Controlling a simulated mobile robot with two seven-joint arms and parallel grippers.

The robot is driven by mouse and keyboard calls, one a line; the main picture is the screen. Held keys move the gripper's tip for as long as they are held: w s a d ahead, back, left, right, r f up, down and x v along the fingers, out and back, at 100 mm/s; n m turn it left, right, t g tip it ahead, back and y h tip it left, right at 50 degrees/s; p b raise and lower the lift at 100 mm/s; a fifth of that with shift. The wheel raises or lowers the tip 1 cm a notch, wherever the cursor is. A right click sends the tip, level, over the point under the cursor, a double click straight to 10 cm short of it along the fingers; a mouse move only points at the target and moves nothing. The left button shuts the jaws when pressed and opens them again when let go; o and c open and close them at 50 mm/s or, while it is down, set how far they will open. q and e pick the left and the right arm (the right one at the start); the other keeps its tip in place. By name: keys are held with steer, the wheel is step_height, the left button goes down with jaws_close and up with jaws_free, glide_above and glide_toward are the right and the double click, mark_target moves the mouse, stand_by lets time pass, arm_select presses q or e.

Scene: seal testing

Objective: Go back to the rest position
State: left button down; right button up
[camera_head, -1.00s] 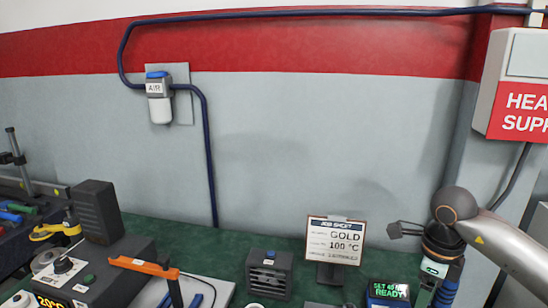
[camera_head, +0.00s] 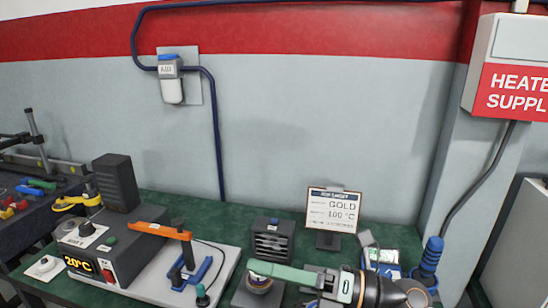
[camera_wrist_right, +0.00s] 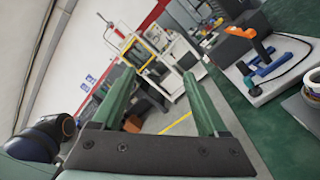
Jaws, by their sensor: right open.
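My right gripper (camera_head: 256,268) comes in from the lower right in the head view, low over the front of the green bench. One green finger shows clearly, pointing left across a small round-topped device (camera_head: 258,284) and partly covering it. I cannot tell from here whether they touch. In the right wrist view, the two green fingers of the right gripper (camera_wrist_right: 162,62) stand well apart with nothing between them. My left gripper is in neither view.
A grey tester (camera_head: 120,252) reading 20°C and an orange-and-blue lever press (camera_head: 170,238) stand left on the bench (camera_head: 225,215). A black box (camera_head: 272,240), a job sign (camera_head: 332,212) and a blue-handled tool (camera_head: 431,258) stand behind the right gripper.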

steer(key=w+d+r+m+t+h, duration=0.1)
steer(key=w+d+m+t+h, duration=0.3)
steer(key=m+t, duration=0.55)
steer(key=w+d+r+m+t+h, duration=0.1)
steer(key=d+m+t+h, duration=0.4)
steer(key=m, duration=0.7)
steer(key=s+d+f+m+g+h, duration=0.1)
steer(key=d+f+m+g+h, duration=0.1)
steer(key=d+f+m+h, duration=0.95)
steer(key=s+d+f+m+g+y, duration=0.2)
steer(key=s+f+m+g, duration=0.4)
steer(key=s+f+g, duration=1.1)
steer(key=s+a+f+t+y+p, duration=0.2)
steer(key=a+f+t, duration=0.3)
steer(key=f+t, duration=0.4)
steer(key=shift+f+p, duration=0.5)
steer(key=shift+p, duration=0.35)
